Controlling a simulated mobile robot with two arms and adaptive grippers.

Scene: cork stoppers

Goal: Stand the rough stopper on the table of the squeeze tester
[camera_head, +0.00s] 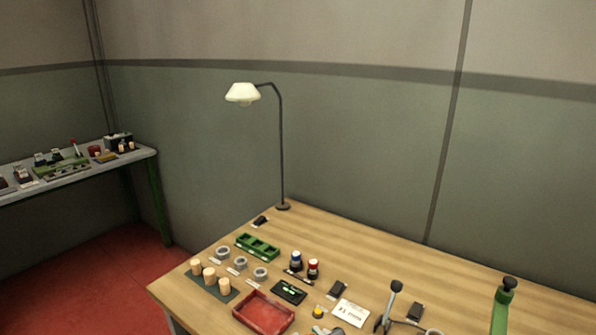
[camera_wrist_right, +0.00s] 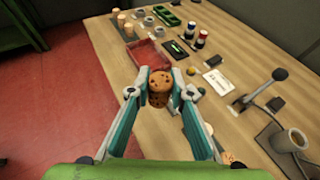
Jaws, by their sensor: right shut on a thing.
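The rough stopper (camera_wrist_right: 159,82), brown cork with dark pits, sits between the two fingertips of my right gripper (camera_wrist_right: 159,88) in the right wrist view. The gripper is shut on it, above the wooden bench. A device with a black-knobbed lever (camera_wrist_right: 258,92) stands to the right; its lever also shows in the head view (camera_head: 389,305). A green post with a black knob (camera_head: 503,303) stands at the lower right of the head view. I cannot tell for certain which of these is the squeeze tester. My left gripper is in neither view.
The wooden bench (camera_head: 400,265) holds a red tray (camera_head: 264,314), pale stoppers on a dark mat (camera_head: 222,296), grey rings, a green compartment tray (camera_head: 258,247) and a white card (camera_head: 350,313). A metal cup (camera_wrist_right: 290,141) stands right of the lever. A lamp (camera_head: 282,150) rises at the back.

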